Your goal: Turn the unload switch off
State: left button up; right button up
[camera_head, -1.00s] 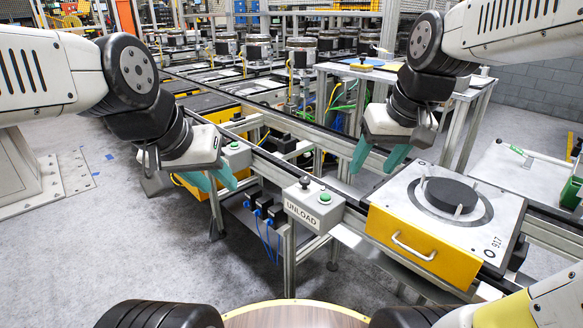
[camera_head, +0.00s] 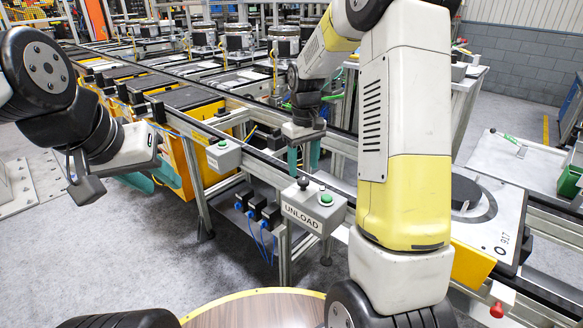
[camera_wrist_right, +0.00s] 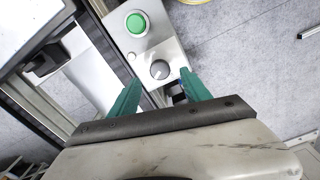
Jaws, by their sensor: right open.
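The unload control box (camera_head: 318,213) is a grey box with an UNLOAD label on its front, fixed beside the conveyor. On its top are a dark knob switch (camera_head: 303,183) and a green button (camera_head: 326,199). The right wrist view shows the knob (camera_wrist_right: 160,69) with a pale line across it, and the green button (camera_wrist_right: 137,23) farther up. My right gripper (camera_head: 304,169) points down over the box with its teal fingers apart. In the wrist view the knob lies between the fingertips, and contact cannot be told. My left gripper (camera_head: 132,182) is at the left, away from the box.
A similar grey box with a green button (camera_head: 223,152) stands to the left along the conveyor. A pallet numbered 917 (camera_head: 505,215) is at the right, partly hidden by my right arm. Blue plugs (camera_head: 254,208) hang under the rail. Open floor lies in front on the left.

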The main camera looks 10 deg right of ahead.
aim_at(303, 180)
jog(key=shift+f, duration=2.2)
grip_shut()
